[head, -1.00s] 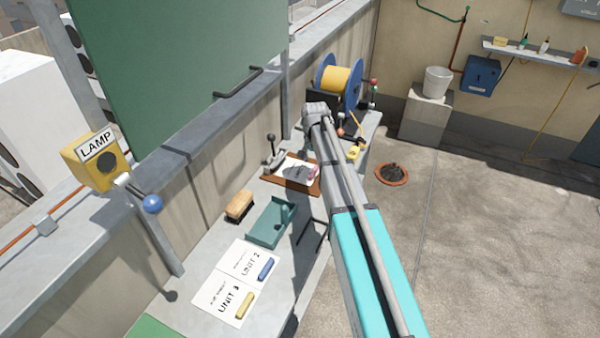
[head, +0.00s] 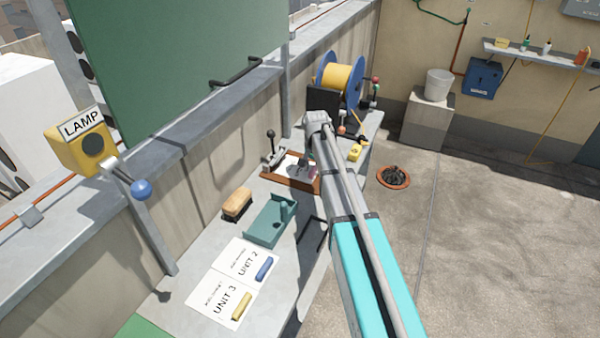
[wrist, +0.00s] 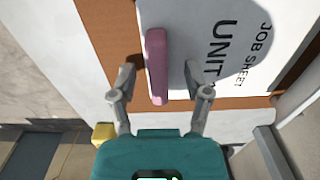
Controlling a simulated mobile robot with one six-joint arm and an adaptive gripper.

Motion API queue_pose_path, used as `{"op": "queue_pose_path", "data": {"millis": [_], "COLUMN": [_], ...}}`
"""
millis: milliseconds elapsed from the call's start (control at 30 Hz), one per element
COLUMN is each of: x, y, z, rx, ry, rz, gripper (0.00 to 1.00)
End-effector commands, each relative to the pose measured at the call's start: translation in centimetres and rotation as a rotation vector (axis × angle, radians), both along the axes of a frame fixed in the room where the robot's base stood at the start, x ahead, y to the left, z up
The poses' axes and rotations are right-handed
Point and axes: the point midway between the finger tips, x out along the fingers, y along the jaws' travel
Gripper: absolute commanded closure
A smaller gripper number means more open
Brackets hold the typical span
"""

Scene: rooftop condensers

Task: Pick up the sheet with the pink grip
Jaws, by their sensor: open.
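The sheet (wrist: 200,50) with the pink grip (wrist: 157,65) lies on a brown board (wrist: 108,45) in the wrist view. Its print reads "JOB SHEET" and "UNIT", with the number hidden. My gripper (wrist: 160,98) is open, its two fingertips on either side of the lower end of the pink grip. I cannot tell how far above the grip the fingers are. In the head view the sheet (head: 290,164) is partly covered by my arm and gripper, and the pink grip (head: 312,174) barely shows.
Two more sheets, UNIT 2 (head: 240,258) with a blue grip and UNIT 3 (head: 215,297) with a yellow grip, lie nearer on the bench. A teal tray (head: 262,232), a brush (head: 237,203) and a small lever (head: 271,145) stand near the board. A cable reel (head: 342,82) stands behind.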

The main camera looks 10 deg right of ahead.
Motion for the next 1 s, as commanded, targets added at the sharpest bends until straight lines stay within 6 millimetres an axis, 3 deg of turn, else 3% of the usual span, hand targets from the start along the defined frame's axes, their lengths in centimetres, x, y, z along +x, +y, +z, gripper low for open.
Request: {"op": "queue_pose_path", "data": {"millis": [500,833,1000], "x": [0.00,0.00,0.00], "y": [-0.07,-0.09,-0.11], "z": [0.04,0.04,0.04], "rx": [0.000,0.000,0.000], "ry": [0.000,0.000,0.000], "rz": [-0.001,-0.001,-0.001], "gripper": [0.37,0.98,1.00]}}
